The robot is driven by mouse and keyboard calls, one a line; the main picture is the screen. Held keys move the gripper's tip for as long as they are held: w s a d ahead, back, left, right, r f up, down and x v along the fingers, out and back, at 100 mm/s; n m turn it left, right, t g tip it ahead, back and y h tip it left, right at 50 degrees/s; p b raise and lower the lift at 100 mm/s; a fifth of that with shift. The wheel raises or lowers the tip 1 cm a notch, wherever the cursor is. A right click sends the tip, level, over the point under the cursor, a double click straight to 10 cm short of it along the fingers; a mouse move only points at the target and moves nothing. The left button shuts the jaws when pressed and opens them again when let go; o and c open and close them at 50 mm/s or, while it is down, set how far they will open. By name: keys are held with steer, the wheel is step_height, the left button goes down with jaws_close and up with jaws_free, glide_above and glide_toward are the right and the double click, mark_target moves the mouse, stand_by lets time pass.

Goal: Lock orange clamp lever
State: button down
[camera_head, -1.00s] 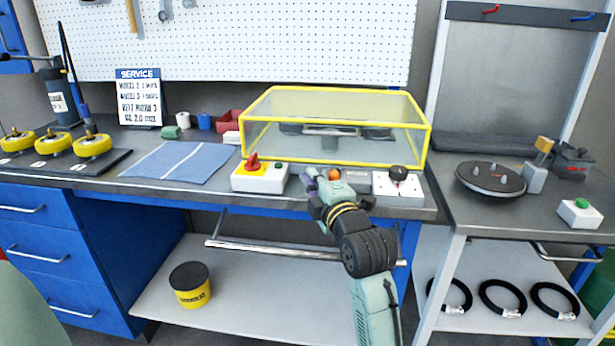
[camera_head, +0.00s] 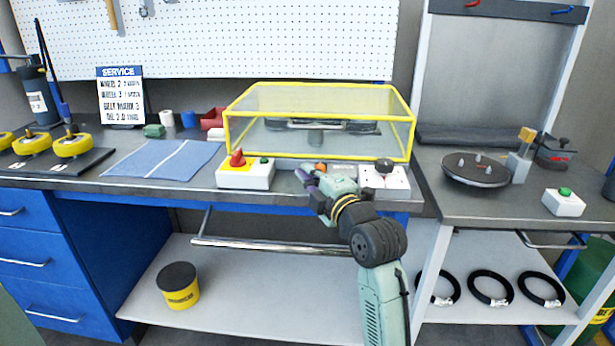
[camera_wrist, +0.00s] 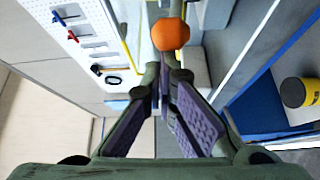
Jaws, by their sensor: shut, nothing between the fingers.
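An orange round knob (camera_head: 320,167), which I take to be the end of the clamp lever, shows on the bench front below the yellow-framed clear cover (camera_head: 318,157). In the wrist view the orange knob (camera_wrist: 170,34) sits just beyond the fingertips, on a grey-green stem partly hidden by them. My gripper (camera_head: 303,176) is at the bench's front edge, close to the left of the knob in the head view. Its purple-padded fingers (camera_wrist: 165,78) come together at the tips and hold nothing. Whether the fingertips touch the stem cannot be told.
A control box with a red knob (camera_head: 237,157) stands left of my gripper, and a panel with a black knob (camera_head: 384,166) stands right. A blue cloth (camera_head: 160,160) lies farther left. A side table holds a dark turntable (camera_head: 475,170) and a green-button box (camera_head: 564,202).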

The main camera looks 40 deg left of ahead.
steer(key=shift+w+d+f+n+g+y+b, duration=0.1)
steer(key=shift+w+d+n+g+y+b, duration=0.2)
steer(key=shift+g+b, duration=0.6)
steer(key=shift+w+d+n+g+y+b, duration=0.25)
steer(key=shift+w+d+n+g+b, duration=0.75)
steer(key=shift+b, duration=1.05)
steer(key=shift+w+d+n+g+y+b, duration=0.2)
steer(key=shift+w+d+n+g+b, duration=0.25)
steer(key=shift+w+d+g+b, duration=1)
steer(key=shift+w+d+n+g+y+b, duration=0.25)
steer(key=shift+w+d+n+g+b, duration=0.4)
steer(key=shift+w+b, duration=1.45)
steer(key=shift+s+a+b, duration=0.15)
steer(key=shift+s+b, duration=0.25)
steer(key=shift+b, duration=0.2)
